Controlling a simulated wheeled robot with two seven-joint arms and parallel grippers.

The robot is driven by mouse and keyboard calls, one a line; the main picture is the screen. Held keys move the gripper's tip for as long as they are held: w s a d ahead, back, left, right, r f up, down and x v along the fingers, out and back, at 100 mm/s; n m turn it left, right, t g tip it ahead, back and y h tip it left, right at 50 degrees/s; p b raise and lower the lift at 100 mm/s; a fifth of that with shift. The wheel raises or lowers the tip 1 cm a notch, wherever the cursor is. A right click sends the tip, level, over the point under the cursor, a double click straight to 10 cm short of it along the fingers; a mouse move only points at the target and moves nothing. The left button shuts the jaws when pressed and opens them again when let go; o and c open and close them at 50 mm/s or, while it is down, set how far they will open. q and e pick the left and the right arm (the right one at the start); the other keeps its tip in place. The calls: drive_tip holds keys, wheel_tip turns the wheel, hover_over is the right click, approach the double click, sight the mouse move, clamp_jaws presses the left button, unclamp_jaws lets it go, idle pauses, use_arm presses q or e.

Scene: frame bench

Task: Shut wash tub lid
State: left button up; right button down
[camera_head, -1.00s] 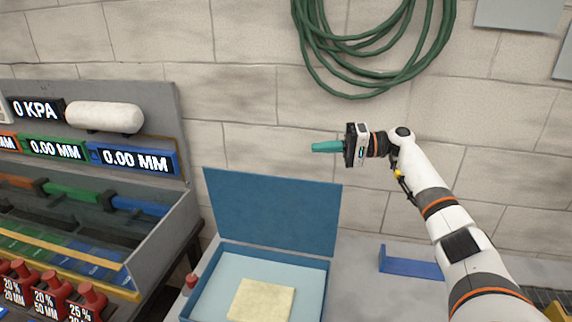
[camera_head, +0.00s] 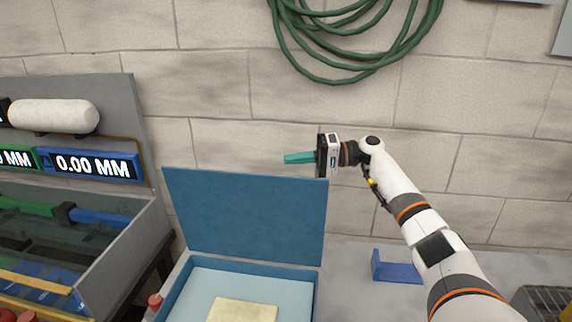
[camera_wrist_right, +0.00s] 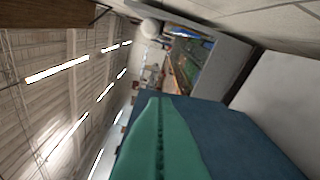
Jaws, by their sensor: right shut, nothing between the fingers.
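The wash tub (camera_head: 312,298) is a blue box with a pale blue inside, standing on the bench at the bottom centre of the head view. Its blue lid (camera_head: 245,215) stands open, raised at the tub's far side. My right gripper (camera_head: 290,158), with teal fingers, is shut and empty just above the lid's top right corner, pointing left; contact cannot be told. In the right wrist view, the shut fingers (camera_wrist_right: 160,140) lie in front of the blue lid (camera_wrist_right: 235,135). My left gripper is not in view.
A yellowish block (camera_head: 243,310) lies in the tub. A red knob (camera_head: 155,301) is at the tub's left. A grey panel rig with displays (camera_head: 92,164) stands left. A blue bracket (camera_head: 398,271) lies right. A green hose (camera_head: 345,60) hangs on the brick wall.

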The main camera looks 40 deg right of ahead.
drive_tip(key=w+a+f+p, duration=0.1)
drive_tip(key=w+a+p, duration=0.1)
drive_tip(key=a+p, duration=0.4)
drive_tip(key=a, duration=0.3)
drive_tip(key=shift+w+a+f, duration=0.15)
drive_tip(key=shift+a+f, duration=0.1)
drive_tip(key=shift+a, duration=0.15)
